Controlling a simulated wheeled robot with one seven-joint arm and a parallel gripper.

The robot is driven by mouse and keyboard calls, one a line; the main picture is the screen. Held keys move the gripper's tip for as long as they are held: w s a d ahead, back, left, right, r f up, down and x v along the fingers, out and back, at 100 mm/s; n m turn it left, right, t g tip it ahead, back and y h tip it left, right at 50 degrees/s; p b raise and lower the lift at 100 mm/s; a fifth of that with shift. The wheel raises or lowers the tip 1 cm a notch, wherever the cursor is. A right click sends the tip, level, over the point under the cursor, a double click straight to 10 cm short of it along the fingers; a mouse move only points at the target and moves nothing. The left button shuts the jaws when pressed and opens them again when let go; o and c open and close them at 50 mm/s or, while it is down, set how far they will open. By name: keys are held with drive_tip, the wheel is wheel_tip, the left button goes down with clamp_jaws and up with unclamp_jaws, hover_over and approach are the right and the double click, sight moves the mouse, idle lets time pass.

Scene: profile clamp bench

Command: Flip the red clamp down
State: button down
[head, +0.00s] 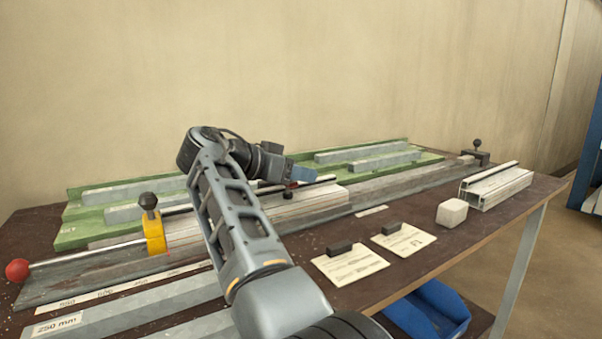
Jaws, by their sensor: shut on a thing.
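My gripper (298,177) reaches over the bench's middle, fingers angled down to the right. It is shut on the red clamp (289,190), of which only a small dark red part shows just below the fingers. The gripper and arm hide most of the clamp, so its tilt cannot be told. A pale aluminium profile (315,205) lies along the grey rail below it. A thin metal rod runs behind my arm at this height.
A yellow stop (154,236) with a black knob and a rod ending in a red ball (17,270) stand at left. Grey bars lie on a green bed (75,222) behind. Cards (350,266), a white block (452,213) and a profile piece (497,186) lie at right.

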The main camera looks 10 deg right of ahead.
drive_tip(key=c, duration=0.8)
unclamp_jaws()
drive_tip(key=shift+w+f, duration=0.1)
drive_tip(key=shift+c, duration=0.2)
drive_tip(key=shift+a, duration=0.1)
drive_tip(key=shift+p+v, duration=0.35)
drive_tip(key=shift+v, duration=3.5)
